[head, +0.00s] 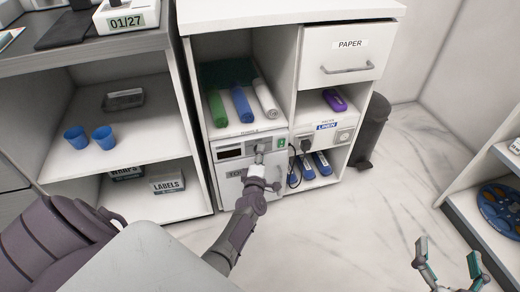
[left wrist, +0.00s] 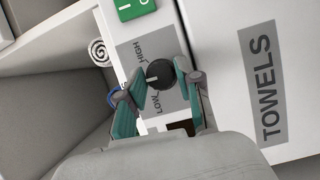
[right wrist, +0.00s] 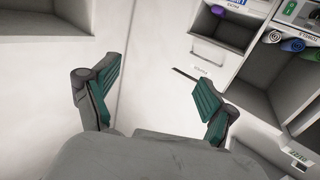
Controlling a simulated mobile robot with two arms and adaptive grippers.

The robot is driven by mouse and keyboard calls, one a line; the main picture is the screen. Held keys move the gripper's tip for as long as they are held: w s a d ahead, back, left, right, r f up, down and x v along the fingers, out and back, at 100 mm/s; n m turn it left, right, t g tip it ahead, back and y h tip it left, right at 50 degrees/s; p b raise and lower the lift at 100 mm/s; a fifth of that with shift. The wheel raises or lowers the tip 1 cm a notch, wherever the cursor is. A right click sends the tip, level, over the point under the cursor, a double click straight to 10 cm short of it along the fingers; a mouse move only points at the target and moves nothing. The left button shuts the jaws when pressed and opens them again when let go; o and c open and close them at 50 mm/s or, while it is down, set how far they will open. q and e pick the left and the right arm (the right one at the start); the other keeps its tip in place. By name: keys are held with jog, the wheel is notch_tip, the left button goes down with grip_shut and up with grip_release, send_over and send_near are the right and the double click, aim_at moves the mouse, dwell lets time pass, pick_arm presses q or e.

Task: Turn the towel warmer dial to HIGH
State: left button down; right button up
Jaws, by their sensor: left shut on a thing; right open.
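The towel warmer (head: 229,172) is a pale box in the lower left bay of the white cabinet, and its front reads TOWELS in the left wrist view. Its black dial (left wrist: 160,73) sits on a grey panel marked LOW and HIGH. A small light pointer mark faces the left side of the picture; its exact setting is hard to tell. My left gripper (left wrist: 158,88) is shut on the dial, one teal finger on each side. My right gripper (head: 447,256) is open and empty, above the floor at lower right.
A green switch (left wrist: 135,8) is beside the dial panel. Rolled towels (head: 241,103) lie above the warmer. A socket with a plug and cable (head: 304,146) is to its right. A dark bin (head: 370,130) stands beside the cabinet. The floor (head: 345,235) in front is clear.

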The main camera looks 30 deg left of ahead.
jog(key=s+d+f+g+h+p, duration=0.2)
jog(key=s+d+f+g+p, duration=0.1)
jog(key=s+f+g, duration=0.4)
jog(key=s+d+f+g+h+p, duration=0.2)
jog(key=s+d+f+g+p, duration=0.25)
jog(key=s, duration=0.45)
pick_arm(q)
jog(key=shift+w+d+r+m+g+y+p, duration=0.15)
jog(key=shift+m+g+p, duration=0.55)
jog(key=shift+m, duration=0.85)
jog(key=shift+s+a+m+g+y+p, duration=0.1)
jog(key=shift+m+g+p, duration=0.6)
jog(key=shift+m, duration=0.8)
jog(key=shift+w+d+r+m+g+y+p, duration=0.15)
jog(key=shift+m+g+p, duration=0.35)
jog(key=shift+m+g, duration=0.75)
pick_arm(e)
notch_tip(320, 180, down, 18)
jog(key=a+g, duration=0.1)
jog(key=g, duration=0.2)
jog(key=shift+a+r, duration=0.15)
jog(key=shift+a, duration=0.1)
pick_arm(q)
jog(key=shift+m+t, duration=0.3)
jog(key=shift+t, duration=0.05)
pick_arm(e)
jog(key=shift+w, duration=0.1)
